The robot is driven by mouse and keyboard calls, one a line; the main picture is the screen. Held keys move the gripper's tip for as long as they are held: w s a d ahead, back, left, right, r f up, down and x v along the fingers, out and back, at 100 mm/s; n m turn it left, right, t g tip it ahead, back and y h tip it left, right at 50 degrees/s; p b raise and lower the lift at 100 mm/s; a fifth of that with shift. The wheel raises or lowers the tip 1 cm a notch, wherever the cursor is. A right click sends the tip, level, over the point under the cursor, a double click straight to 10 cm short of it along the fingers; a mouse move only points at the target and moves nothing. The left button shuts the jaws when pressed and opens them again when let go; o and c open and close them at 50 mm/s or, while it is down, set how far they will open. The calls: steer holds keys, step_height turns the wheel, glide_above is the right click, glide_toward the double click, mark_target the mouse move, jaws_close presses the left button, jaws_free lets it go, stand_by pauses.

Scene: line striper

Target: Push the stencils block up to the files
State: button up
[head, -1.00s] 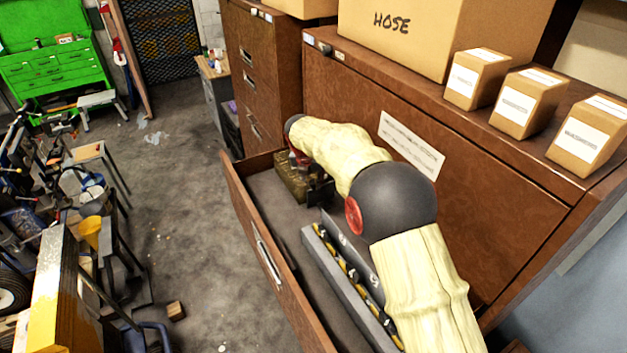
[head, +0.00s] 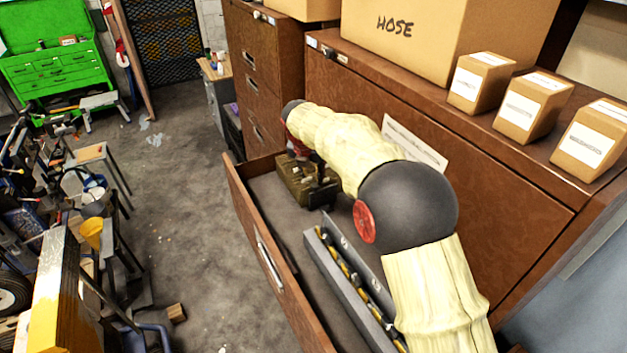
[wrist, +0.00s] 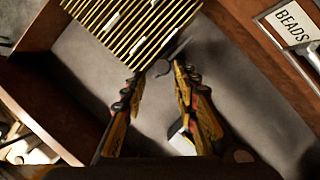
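The stencils block (head: 298,180), a brassy, closely ridged block, sits at the far end of the open drawer. In the wrist view the ridged brass stack (wrist: 130,25) with white tabs fills the top. A long grey tray (head: 335,285) nearer me holds dark and yellow pieces; I take these for the files, but cannot read a label. Bare drawer floor lies between block and tray. My gripper (wrist: 158,70) is down in the drawer beside the block, its two fingers apart with nothing clearly held between them. Contact with the block cannot be told. My arm hides part of both.
The drawer front (head: 265,255) stands left and the cabinet face (head: 440,115) right, limiting sideways room. Cardboard boxes (head: 480,82) stand on the cabinet top. A label reading BEADS (wrist: 292,24) shows at the upper right of the wrist view.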

steer(key=v, duration=0.6)
stand_by(0.3)
